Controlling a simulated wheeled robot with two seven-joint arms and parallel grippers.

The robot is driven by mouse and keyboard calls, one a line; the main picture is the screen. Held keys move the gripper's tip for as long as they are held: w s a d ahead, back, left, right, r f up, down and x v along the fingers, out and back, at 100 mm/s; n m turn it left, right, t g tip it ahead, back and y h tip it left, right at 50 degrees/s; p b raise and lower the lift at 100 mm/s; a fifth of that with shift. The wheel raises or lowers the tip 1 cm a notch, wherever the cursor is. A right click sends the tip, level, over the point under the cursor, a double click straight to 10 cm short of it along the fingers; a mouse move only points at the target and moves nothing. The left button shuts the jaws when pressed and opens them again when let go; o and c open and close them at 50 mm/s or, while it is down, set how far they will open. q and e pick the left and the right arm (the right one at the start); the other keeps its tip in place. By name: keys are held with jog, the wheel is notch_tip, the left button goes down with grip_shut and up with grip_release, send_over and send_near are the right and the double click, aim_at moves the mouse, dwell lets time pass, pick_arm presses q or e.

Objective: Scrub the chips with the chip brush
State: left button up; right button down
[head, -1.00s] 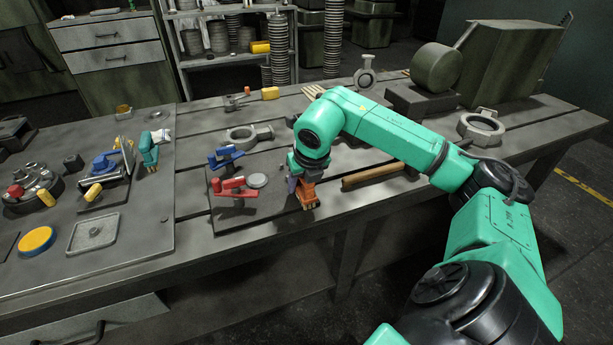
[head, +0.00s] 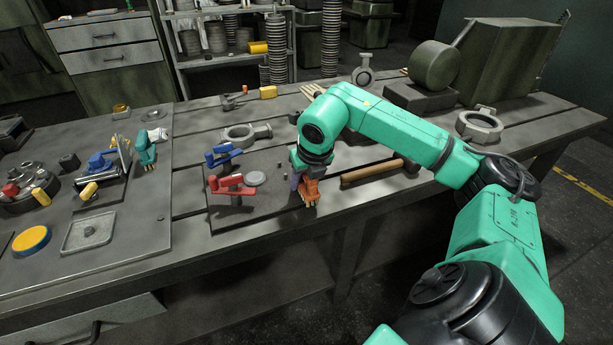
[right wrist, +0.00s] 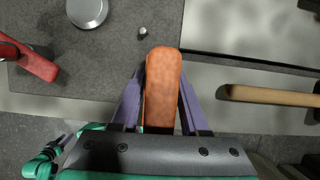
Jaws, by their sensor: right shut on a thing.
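My right gripper (head: 301,180) is shut on the orange chip brush (head: 311,188), held over the front right part of a dark mat near the bench's front edge. In the right wrist view the brush's orange body (right wrist: 162,88) lies between the two purple fingers (right wrist: 160,100). Pale bristles show below it in the head view; I cannot tell whether they touch the surface. A small grey piece (right wrist: 142,31) lies ahead of the brush on the mat; I cannot tell if it is a chip.
A red-handled valve (head: 231,184), a blue-handled valve (head: 222,154) and a grey disc (head: 256,178) are left of the brush on the mat (head: 262,205). A wooden handle (head: 372,173) lies to the right. A ring casting (head: 247,134) lies behind.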

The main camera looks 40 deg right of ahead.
jog(key=shift+w+a+r+p, duration=0.1)
jog(key=shift+a+r+p, duration=0.1)
jog(key=shift+a+p, duration=0.15)
jog(key=shift+w+a+f, duration=0.1)
jog(key=shift+a, duration=0.1)
pick_arm(q)
jog(key=shift+r, duration=0.6)
pick_arm(e)
jog(key=shift+f, duration=0.1)
pick_arm(q)
jog(key=shift+f, duration=0.1)
